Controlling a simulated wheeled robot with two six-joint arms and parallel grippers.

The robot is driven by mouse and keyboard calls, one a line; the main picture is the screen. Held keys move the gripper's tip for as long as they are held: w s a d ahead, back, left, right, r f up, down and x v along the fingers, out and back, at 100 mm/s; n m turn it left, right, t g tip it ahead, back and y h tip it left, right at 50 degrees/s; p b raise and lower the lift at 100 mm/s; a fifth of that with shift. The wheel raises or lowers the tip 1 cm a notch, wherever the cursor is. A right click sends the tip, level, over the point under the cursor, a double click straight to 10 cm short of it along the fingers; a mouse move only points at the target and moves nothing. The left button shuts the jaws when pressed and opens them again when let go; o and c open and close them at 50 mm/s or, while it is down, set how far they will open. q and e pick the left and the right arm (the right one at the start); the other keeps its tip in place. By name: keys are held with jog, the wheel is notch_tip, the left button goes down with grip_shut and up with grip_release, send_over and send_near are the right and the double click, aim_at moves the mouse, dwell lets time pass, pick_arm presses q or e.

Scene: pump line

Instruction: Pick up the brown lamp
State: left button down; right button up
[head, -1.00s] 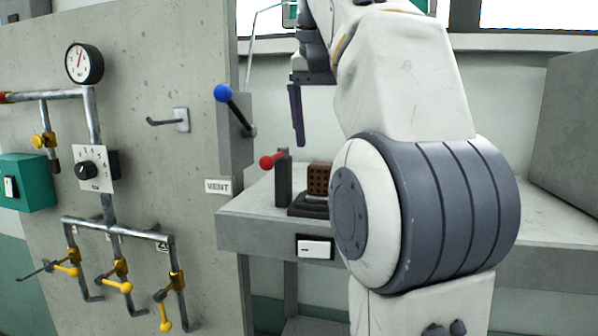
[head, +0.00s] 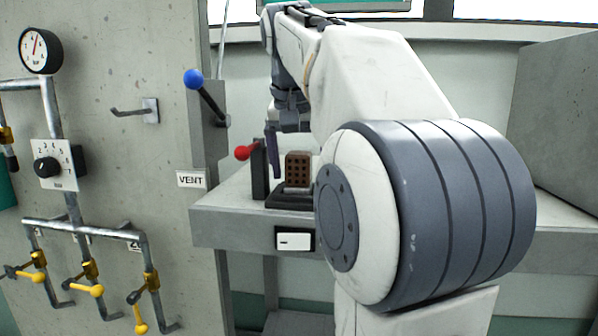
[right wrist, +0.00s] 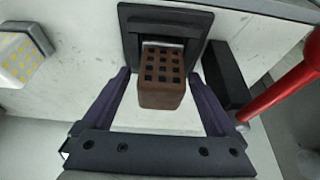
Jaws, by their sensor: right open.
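The brown lamp (head: 298,170) is a small block with a grid of dark square holes. It stands on a dark base (head: 290,200) on the grey bench. In the right wrist view the brown lamp (right wrist: 161,80) lies between the two dark fingers of my right gripper (right wrist: 163,85), with a gap on each side. My right gripper (head: 276,150) is open and empty, its fingers pointing down toward the lamp. The right arm's large joint hides the bench just right of the lamp. My left gripper does not show.
A red-knobbed lever (head: 259,168) on a dark post stands close left of the lamp. A blue-knobbed lever (head: 206,96) sticks out from the concrete panel's edge. A white switch (head: 294,239) is on the bench front. A yellow-dotted white block (right wrist: 20,58) shows in the right wrist view.

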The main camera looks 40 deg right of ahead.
jog(key=shift+w+d+f, duration=0.1)
jog(key=shift+f, duration=0.2)
grip_shut()
jog(key=shift+r, duration=0.15)
